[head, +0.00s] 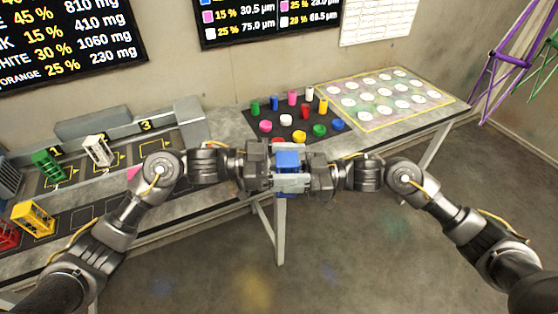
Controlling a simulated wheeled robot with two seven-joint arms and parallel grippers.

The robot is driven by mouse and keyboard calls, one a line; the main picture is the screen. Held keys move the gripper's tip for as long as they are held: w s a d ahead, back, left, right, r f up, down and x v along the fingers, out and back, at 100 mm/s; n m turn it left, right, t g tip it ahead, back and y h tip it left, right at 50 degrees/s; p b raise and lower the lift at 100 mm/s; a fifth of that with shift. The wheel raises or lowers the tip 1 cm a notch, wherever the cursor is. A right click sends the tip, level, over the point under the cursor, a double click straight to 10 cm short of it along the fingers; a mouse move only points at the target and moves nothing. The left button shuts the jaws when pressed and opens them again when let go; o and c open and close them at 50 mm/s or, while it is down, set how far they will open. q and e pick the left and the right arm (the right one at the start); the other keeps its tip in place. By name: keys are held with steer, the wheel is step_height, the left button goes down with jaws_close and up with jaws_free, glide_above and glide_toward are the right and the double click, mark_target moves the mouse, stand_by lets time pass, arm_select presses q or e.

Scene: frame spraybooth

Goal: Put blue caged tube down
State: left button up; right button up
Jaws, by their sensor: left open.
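The blue caged tube (288,160) is up in the air in the middle of the head view, in front of the table's near edge. Both grippers meet at it. My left gripper (277,177) reaches it from the left with its jaws open around or beside it. My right gripper (304,181) reaches it from the right and appears shut on it. Light grey fingers cover the tube's middle; blue shows above and below them. The exact finger contact is hidden.
The table (225,128) bears a dark mat (262,112) with several coloured cylinders and discs, and a patterned board (455,102) with white discs. At left, numbered lanes hold green (47,166) and white (97,150) cages; yellow (34,219) and red (8,235) cages stand nearer.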

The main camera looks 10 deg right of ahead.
arm_select(q)
steer(key=shift+d, duration=0.2)
steer(key=c, duration=1.2)
steer(key=shift+c, duration=0.6)
arm_select(e)
steer(key=o, duration=1.2)
steer(key=shift+d, duration=0.1)
